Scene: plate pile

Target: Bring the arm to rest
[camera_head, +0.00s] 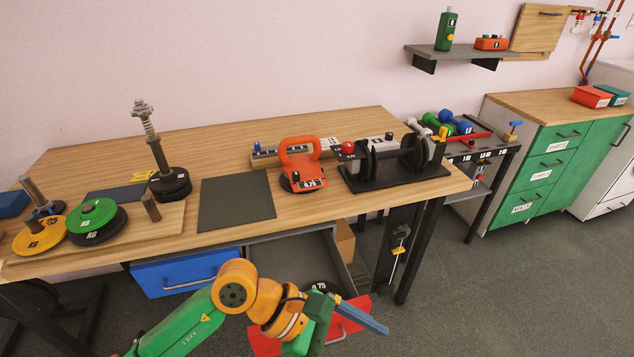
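My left arm, green and orange, comes in from the lower left. Its gripper (372,320) is in front of the workbench (370,120), over the red drawer front (354,326) and below the bench top. A blue finger part points to the lower right; I cannot tell whether the fingers are open or shut. No held object shows. On the bench's left end, a yellow plate (38,236) and a green plate (92,216) lie by upright pegs. Dark plates (172,188) are stacked around a tall post. My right gripper is not in view.
An orange handled weight (299,158) and a black rack (395,178) stand on the bench, beside a bare dark mat (237,200). A grey drawer (300,254) stands open near my arm, beside a blue drawer (185,273). Floor is clear at right.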

